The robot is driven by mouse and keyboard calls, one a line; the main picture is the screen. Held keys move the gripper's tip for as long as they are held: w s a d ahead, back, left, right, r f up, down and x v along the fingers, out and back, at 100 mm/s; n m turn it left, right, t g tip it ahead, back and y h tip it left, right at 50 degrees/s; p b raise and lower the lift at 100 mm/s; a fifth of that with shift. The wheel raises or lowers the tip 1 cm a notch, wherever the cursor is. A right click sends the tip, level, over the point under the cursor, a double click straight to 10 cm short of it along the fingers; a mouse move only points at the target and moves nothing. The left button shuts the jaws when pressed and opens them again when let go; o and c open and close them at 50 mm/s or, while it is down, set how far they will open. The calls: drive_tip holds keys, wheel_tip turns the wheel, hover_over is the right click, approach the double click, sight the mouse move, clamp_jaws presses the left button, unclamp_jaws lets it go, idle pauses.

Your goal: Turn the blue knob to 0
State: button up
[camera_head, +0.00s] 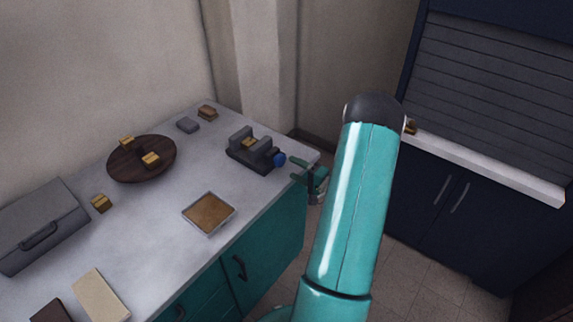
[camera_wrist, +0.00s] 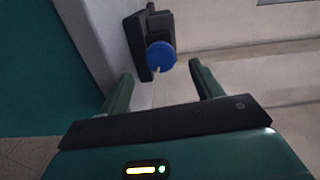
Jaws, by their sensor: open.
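The blue knob (camera_head: 279,159) is on the right end of a dark grey vise-like device (camera_head: 247,146) near the right end of the counter. In the wrist view the round blue knob (camera_wrist: 161,56) faces me, with a small pale mark at its lower edge, and the dark device body (camera_wrist: 136,42) is behind it. My gripper (camera_head: 308,172) is at the counter's right edge, just right of the knob. In the wrist view my gripper (camera_wrist: 160,82) is open and empty, its green fingers short of the knob and to either side of it. No numbers are readable.
A dark cabinet with a shutter (camera_head: 490,90) stands at the right.

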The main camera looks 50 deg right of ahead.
sight(283, 161)
drive_tip(key=s, duration=0.7)
drive_tip(key=shift+s+d, duration=0.3)
drive_tip(key=shift+s, duration=0.1)
drive_tip(key=w+m, duration=0.4)
drive_tip(key=m, duration=0.3)
drive_tip(key=w+m, duration=0.5)
drive_tip(key=m, duration=0.2)
drive_tip(key=w+a+m, duration=0.1)
drive_tip(key=w+m, duration=0.3)
drive_tip(key=m, duration=0.3)
drive_tip(key=shift+w+m, duration=0.3)
drive_tip(key=shift+w, duration=0.05)
drive_tip(key=shift+r, duration=0.1)
drive_tip(key=c, duration=1)
